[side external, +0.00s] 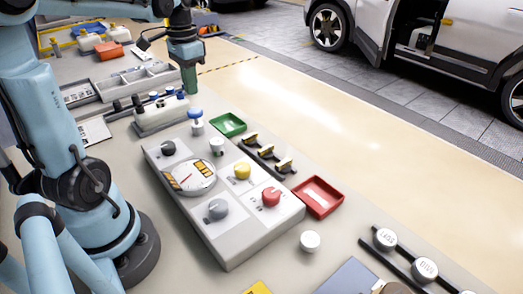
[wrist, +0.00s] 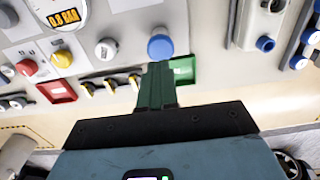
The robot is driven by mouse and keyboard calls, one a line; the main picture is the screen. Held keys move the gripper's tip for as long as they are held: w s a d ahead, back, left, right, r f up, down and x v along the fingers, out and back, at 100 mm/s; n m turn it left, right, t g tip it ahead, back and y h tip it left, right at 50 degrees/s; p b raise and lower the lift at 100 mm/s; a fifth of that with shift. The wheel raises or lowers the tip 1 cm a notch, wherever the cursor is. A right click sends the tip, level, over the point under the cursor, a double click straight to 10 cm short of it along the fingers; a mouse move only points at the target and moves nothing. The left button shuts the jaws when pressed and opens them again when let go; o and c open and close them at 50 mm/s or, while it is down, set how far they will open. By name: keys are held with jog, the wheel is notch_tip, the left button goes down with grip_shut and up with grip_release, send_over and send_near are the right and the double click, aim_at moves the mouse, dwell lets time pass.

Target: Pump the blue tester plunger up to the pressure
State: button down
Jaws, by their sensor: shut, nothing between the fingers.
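The blue tester plunger (side external: 195,113) has a round blue cap above a white body at the far end of the grey panel. In the wrist view its cap (wrist: 160,47) shows just beyond my fingertips. My gripper (side external: 190,92) has green fingers, shut and empty, pointing down above and slightly behind the plunger in the side view. The fingers (wrist: 158,68) also show closed together in the wrist view; I cannot tell whether they touch the cap. The round gauge (side external: 188,175) on the panel has a red needle. In the wrist view the gauge display (wrist: 66,17) reads 0.8 BAR.
The panel also carries a yellow knob (side external: 242,170), a red knob (side external: 271,196) and grey knobs. A green tray (side external: 228,124), yellow-black clips (side external: 267,152) and a red tray (side external: 318,197) lie along its right side. A white block with blue caps (side external: 160,113) stands behind the plunger.

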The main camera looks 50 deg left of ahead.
notch_tip(320, 180, up, 7)
jog(key=shift+f, duration=0.15)
dwell(1.3)
jog(key=d+f+t, duration=0.2)
jog(key=d+f, duration=0.1)
jog(key=d, duration=0.3)
jog(key=d+f+t, duration=0.2)
jog(key=d+f, duration=0.1)
jog(key=d, duration=0.4)
jog(key=d+f+t, duration=0.3)
jog(key=d, duration=0.4)
jog(key=shift+s+d+f, duration=0.25)
jog(key=shift+s, duration=0.05)
jog(key=c, duration=1.8)
grip_release()
jog(key=shift+c, duration=0.2)
dwell(1.4)
